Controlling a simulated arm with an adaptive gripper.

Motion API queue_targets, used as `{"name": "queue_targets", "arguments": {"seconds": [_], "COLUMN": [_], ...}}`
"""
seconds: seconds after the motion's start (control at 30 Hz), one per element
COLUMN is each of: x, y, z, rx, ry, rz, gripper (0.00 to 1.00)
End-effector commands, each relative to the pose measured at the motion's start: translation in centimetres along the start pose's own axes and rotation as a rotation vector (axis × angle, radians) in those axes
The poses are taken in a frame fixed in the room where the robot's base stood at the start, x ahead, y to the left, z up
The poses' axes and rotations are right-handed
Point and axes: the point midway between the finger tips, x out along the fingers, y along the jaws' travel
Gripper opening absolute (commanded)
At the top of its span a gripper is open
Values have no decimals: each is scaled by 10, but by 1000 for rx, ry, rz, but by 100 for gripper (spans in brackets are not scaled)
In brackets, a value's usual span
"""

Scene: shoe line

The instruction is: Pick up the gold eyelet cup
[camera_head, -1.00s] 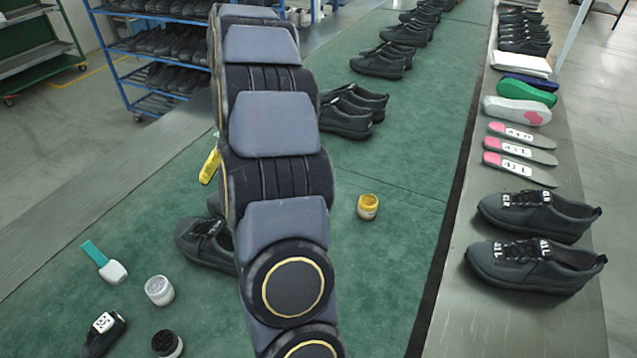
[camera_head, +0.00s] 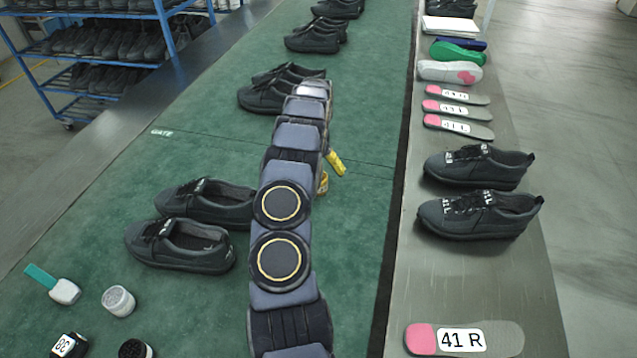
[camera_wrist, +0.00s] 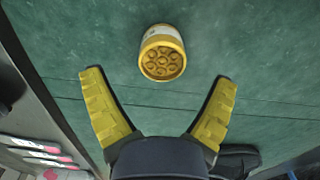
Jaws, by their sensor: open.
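The fingers are spread wide, empty and apart from the cup. In the head view only a sliver of the cup (camera_head: 323,183) shows beside my arm, which hides the rest. One yellow finger of my gripper (camera_head: 336,163) shows just above it there.
A pair of dark shoes (camera_head: 187,245) stands on the belt left of my arm. A white-lidded jar (camera_head: 118,301) and a teal-handled brush (camera_head: 60,288) lie at lower left. Shoes (camera_head: 478,213) and labelled insoles (camera_head: 460,126) line the metal ledge at right. Belt around the cup is clear.

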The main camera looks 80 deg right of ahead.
Motion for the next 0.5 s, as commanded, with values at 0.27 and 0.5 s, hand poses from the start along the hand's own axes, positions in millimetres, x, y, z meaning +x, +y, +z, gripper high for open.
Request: {"name": "queue_targets", "arguments": {"seconds": [0.27, 0.5], "x": [40, 46], "y": [0, -2], "z": [2, 2], "rx": [2, -1], "ry": [-3, 0], "rz": [1, 0], "gripper": [87, 87]}}
